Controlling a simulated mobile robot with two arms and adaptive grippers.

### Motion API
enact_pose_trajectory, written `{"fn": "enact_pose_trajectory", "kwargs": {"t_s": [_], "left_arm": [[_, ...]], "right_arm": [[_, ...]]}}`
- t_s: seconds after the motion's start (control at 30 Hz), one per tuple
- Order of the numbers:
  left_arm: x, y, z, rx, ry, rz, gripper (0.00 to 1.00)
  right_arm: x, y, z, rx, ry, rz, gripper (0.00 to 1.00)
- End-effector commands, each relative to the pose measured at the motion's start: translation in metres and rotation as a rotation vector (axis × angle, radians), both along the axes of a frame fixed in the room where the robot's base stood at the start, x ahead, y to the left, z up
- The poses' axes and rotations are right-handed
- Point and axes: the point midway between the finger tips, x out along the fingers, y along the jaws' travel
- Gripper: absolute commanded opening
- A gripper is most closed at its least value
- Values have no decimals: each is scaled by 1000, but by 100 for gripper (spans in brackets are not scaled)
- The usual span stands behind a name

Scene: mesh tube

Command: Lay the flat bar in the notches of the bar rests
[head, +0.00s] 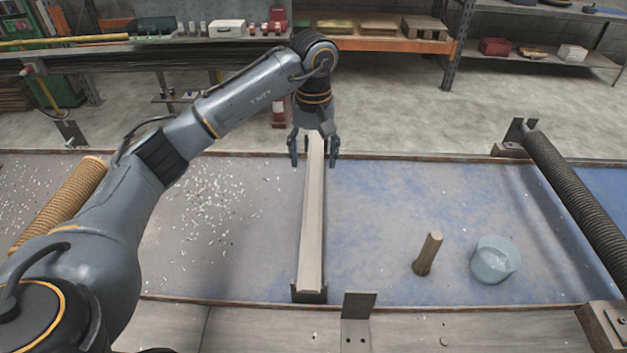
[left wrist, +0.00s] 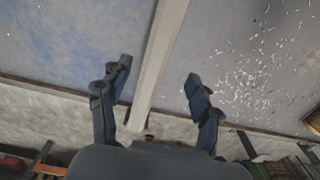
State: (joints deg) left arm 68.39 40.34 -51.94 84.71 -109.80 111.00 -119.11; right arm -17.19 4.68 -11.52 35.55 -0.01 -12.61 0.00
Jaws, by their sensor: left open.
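The flat bar (head: 311,225) is long and pale grey and runs from the front edge of the blue-grey table to its back edge. Its near end sits in a dark bar rest (head: 310,295) at the front edge. The rest at the far end is hidden by my gripper, so I cannot tell how that end sits. My left gripper (head: 313,163) is open at the far end, with one finger on each side of the bar. In the left wrist view, the bar (left wrist: 158,55) passes between the spread fingers of the gripper (left wrist: 158,70), with gaps on both sides.
A brown mesh tube (head: 62,203) lies at the left, a dark one (head: 578,195) at the right. White chips (head: 212,205) litter the table left of the bar. An upright plate (head: 357,315) stands in front.

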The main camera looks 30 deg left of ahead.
Motion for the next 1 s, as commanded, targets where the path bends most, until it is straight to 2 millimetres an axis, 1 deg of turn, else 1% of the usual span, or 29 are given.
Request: {"fn": "enact_pose_trajectory", "kwargs": {"t_s": [0.03, 0.1, 0.23, 0.4, 0.77, 0.87, 1.0], "left_arm": [[1, 0, 7, 0, -4, 0, 64], [1, 0, 17, 0, -3, 1, 64], [0, 0, 27, 0, 0, 1, 64], [0, 0, 31, -1, 2, 1, 64], [0, 0, 30, 0, 1, 0, 64], [0, 0, 36, 0, 1, 0, 64], [0, 0, 60, 0, 0, 0, 64]], "right_arm": [[0, 0, -6, 0, 0, 0, 52], [0, 0, -8, 0, 0, 0, 52], [0, 0, -10, 0, 0, 0, 52], [0, 0, -10, 0, 0, 0, 52], [0, 0, -10, 0, 0, -1, 52], [0, 0, -4, 0, 0, -1, 52], [0, 0, 19, 0, 0, -2, 52]]}}
